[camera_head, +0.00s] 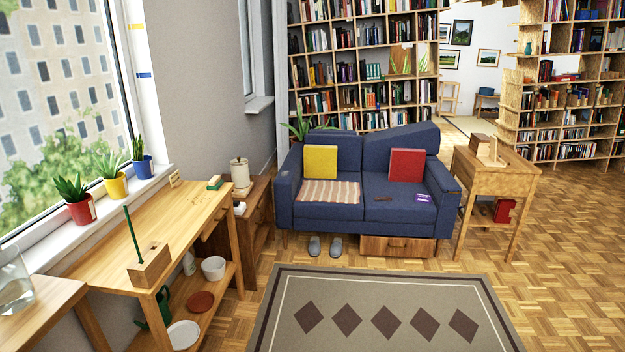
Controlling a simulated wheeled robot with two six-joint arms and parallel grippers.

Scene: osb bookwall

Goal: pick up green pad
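A small green block-like item (215,182), which may be the green pad, lies at the far end of the wooden side table (190,205) under the window. It has a green top and a lighter brownish edge and is too small to make out in detail. Neither of my grippers is in view.
On the table, a wooden block (149,266) holds an upright green stick. A cabinet (259,205) with a cream canister (240,176) stands beyond. A blue sofa (400,209), a desk (497,178) and slippers (314,246) are farther off. The rug (385,285) is clear.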

